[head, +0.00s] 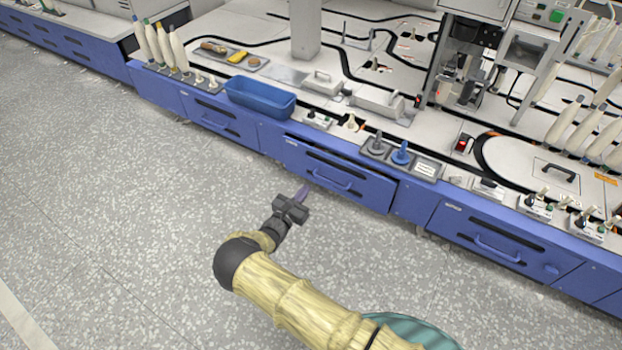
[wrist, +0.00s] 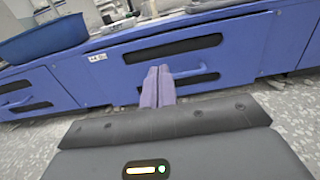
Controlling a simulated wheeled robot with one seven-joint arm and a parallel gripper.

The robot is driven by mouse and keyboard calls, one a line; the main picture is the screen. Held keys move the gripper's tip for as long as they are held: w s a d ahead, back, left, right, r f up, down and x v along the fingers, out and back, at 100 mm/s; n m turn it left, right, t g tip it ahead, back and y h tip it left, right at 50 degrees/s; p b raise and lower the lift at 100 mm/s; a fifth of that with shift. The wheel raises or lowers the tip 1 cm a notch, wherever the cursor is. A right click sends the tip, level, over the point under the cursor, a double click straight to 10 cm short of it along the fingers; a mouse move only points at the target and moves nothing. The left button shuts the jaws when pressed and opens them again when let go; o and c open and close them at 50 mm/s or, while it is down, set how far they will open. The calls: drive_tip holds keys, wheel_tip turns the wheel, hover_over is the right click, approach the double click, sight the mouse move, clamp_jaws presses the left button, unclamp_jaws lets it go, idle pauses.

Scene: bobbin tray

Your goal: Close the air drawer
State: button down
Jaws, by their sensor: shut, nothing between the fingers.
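The blue drawer front (head: 375,191) in the middle of the bench has a dark slot and a bar handle (head: 332,181). A dark gap along its top edge shows it standing slightly out from the bench. My gripper (head: 304,189) is in front of the drawer, near the left part of its front. In the wrist view, the purple fingers (wrist: 158,86) are together and empty, pointing at the drawer front (wrist: 122,72). They overlap part of the handle (wrist: 198,71). I cannot tell whether the fingertips touch the drawer.
A blue bin (head: 260,97) stands on the bench above left. Another drawer (head: 505,247) is at the right, and one with a handle (head: 214,124) is at the left. Grey and blue knobs (head: 401,153) sit above the middle drawer. The speckled floor (head: 120,220) in front is clear.

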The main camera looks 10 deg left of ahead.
drive_tip(key=shift+s+a, duration=0.15)
drive_tip(key=shift+s, duration=0.15)
drive_tip(key=c, duration=2.2)
unclamp_jaws()
